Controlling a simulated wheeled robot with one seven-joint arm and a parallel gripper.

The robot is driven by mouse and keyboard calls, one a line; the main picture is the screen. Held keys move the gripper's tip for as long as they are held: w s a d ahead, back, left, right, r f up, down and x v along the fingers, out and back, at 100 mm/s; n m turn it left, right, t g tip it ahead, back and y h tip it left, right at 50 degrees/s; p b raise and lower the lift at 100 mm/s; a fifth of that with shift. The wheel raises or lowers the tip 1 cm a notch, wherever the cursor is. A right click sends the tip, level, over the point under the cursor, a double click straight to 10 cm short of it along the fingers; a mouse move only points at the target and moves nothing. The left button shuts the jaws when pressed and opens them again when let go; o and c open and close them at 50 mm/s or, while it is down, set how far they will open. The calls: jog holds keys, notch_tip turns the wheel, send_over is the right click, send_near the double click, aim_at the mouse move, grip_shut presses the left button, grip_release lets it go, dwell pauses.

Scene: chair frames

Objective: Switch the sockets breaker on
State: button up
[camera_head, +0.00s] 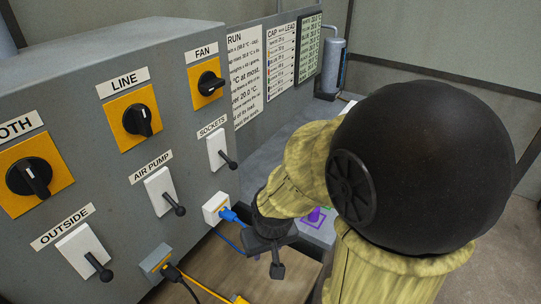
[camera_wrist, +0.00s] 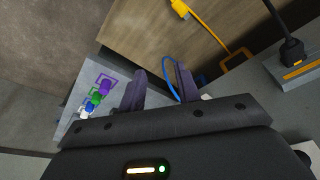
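The SOCKETS breaker (camera_head: 217,152) is a white plate with a dark lever on the grey panel, under the SOCKETS label (camera_head: 211,127). Its lever (camera_head: 229,162) slants down and out to the right, like the AIR PUMP and OUTSIDE levers. My gripper (camera_head: 270,258) is below and right of the breaker, in front of the lower panel edge, apart from the lever. In the wrist view my gripper (camera_wrist: 162,82) shows two dark fingers with a gap between them and nothing held. The SOCKETS lever cannot be made out in the wrist view.
The AIR PUMP switch (camera_head: 161,192), OUTSIDE switch (camera_head: 84,252) and FAN knob (camera_head: 208,83) are nearby. A blue plug (camera_head: 229,214) sits in a white outlet beside my gripper. A black plug (camera_head: 171,272) and a yellow cable (camera_head: 205,288) are lower down.

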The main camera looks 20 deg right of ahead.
jog(key=shift+w, duration=0.3)
jog(key=w+d+r+m+t+y+p, duration=0.1)
jog(key=w+r+m, duration=0.3)
jog(key=m, duration=0.5)
jog(key=w+d+r+m+t+y+p, duration=0.1)
jog(key=w+r+m+t+y, duration=0.3)
jog(key=m, duration=0.6)
jog(key=w+d+r+m+t+y+p, duration=0.1)
jog(key=w+d+r+m+t+y, duration=0.1)
jog(key=w+m, duration=0.4)
notch_tip(320, 180, up, 2)
jog(key=m+t, duration=0.1)
jog(key=m, duration=0.2)
jog(key=shift+w+d+m+y, duration=0.25)
jog(key=shift+m+y, duration=0.05)
jog(key=shift+m, duration=0.1)
